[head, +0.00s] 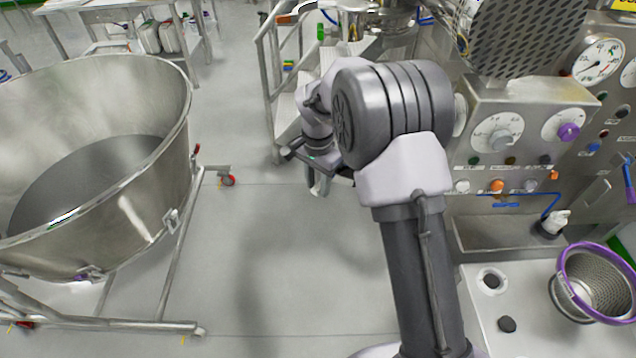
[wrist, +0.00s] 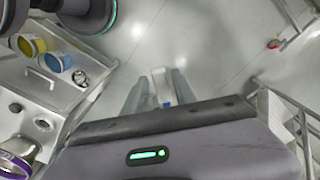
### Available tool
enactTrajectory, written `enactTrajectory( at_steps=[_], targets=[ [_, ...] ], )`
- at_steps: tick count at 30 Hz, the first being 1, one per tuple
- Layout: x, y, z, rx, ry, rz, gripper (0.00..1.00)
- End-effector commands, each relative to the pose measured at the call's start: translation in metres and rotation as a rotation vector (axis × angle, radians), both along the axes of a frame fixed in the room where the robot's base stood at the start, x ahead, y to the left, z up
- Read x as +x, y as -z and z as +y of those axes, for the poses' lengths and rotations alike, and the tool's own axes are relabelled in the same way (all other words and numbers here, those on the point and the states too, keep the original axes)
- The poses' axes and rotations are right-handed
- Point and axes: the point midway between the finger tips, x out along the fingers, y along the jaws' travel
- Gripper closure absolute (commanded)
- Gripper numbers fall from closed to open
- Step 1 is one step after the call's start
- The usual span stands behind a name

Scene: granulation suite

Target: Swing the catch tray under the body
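My gripper (wrist: 163,82) hangs over the grey floor in the wrist view, its two grey fingers apart. A pale block with a small blue mark shows between them; I cannot tell whether it is part of the gripper. In the head view my gripper (head: 318,182) is partly hidden behind its wrist, left of the machine. A shallow steel tray (head: 485,238) sits below the control panel; it also shows at left in the wrist view (wrist: 45,92). I cannot tell whether it is the catch tray.
A large steel bowl (head: 150,205) on a wheeled frame stands at left. Metal steps (head: 285,115) stand behind my gripper. The control panel (head: 515,130) and a purple-rimmed sieve (head: 597,285) are at right. Open floor (head: 270,265) lies between bowl and arm.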

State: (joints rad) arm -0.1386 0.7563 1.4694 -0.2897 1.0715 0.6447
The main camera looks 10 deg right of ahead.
Motion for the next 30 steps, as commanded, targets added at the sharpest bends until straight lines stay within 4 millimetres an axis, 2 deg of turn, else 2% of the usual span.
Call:
enactTrajectory(
  at_steps=[11,14,21,24,27,30],
  targets=[
    [0.0,-0.005,0.0,0.001,0.001,-0.001,0.58],
    [0.001,-0.026,0.0,0.001,0.001,-0.003,0.58],
    [0.0,-0.108,0.0,0.001,0.001,-0.004,0.58],
    [0.0,-0.138,0.0,0.0,0.0,-0.003,0.58],
    [0.0,-0.158,0.0,0.001,0.001,-0.001,0.58],
    [0.0,-0.171,0.0,0.0,0.0,-0.001,0.58]
  ],
)
